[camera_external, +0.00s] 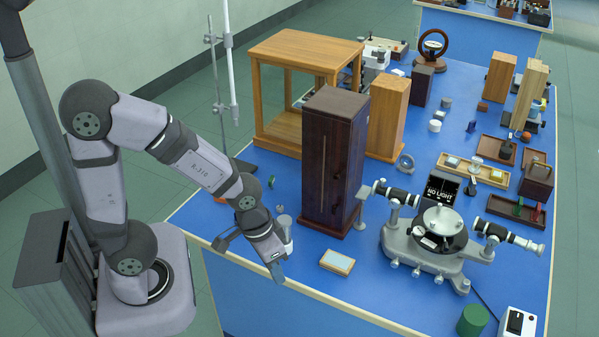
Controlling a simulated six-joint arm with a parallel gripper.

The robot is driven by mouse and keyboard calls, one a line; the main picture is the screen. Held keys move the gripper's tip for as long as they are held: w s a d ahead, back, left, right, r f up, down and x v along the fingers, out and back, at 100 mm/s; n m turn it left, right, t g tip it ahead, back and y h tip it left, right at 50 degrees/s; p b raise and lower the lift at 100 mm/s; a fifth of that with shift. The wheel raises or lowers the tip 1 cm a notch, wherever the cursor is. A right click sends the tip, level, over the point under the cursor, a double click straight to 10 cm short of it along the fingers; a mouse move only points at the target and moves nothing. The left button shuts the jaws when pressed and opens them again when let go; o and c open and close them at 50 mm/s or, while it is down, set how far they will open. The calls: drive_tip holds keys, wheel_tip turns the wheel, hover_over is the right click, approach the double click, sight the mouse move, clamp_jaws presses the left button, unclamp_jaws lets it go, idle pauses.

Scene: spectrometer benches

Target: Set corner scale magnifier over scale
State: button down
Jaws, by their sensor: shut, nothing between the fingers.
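My gripper (277,271) is shut and empty, low over the near left corner of the blue bench. Just behind it stands a small pale upright piece (285,222) with a round top, partly hidden by my wrist; I cannot tell whether it is the magnifier. A round ringed lens (404,163) stands farther back, right of the tall cabinets. The grey spectrometer (438,238) with its round table and two telescope tubes stands right of the gripper. Its scale is too small to make out.
A tall dark cabinet (331,160) stands close behind and right of my gripper. A small framed pale block (337,262) lies near the front edge. A retort stand (218,90) rises at the back left. A green cylinder (472,320) and a switch box (517,324) are front right.

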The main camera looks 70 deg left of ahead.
sight(417, 230)
drive_tip(key=w+a+f+n+t+y+b, duration=0.1)
drive_tip(key=w+a+f+n+t+b, duration=0.2)
drive_tip(key=w+b, duration=0.35)
drive_tip(key=w+f+n+t+y+b, duration=0.1)
drive_tip(key=w+f+n+t+b, duration=0.35)
drive_tip(key=w, duration=0.35)
drive_tip(key=w+a+f+n+t+b, duration=0.2)
drive_tip(key=w+n+b, duration=0.3)
drive_tip(key=w+b, duration=0.15)
drive_tip(key=w+a+n+t+y+b, duration=0.3)
drive_tip(key=a+n+t+y+b, duration=0.1)
drive_tip(key=n+b, duration=0.3)
drive_tip(key=shift+w+a+r+t+y, duration=0.2)
drive_tip(key=shift+w+a+t+y, duration=0.15)
drive_tip(key=shift+a+y, duration=0.2)
drive_tip(key=p+x, duration=0.1)
drive_tip(key=x, duration=0.8)
drive_tip(key=shift+w+a+p, duration=0.15)
drive_tip(key=shift+w+p, duration=0.2)
drive_tip(key=shift+p, duration=0.05)
drive_tip(key=shift+w+d+p, duration=0.3)
drive_tip(key=shift+w+d, duration=0.45)
drive_tip(key=shift+d, duration=0.15)
drive_tip(key=shift+w+d, duration=0.5)
drive_tip(key=shift+d, duration=0.25)
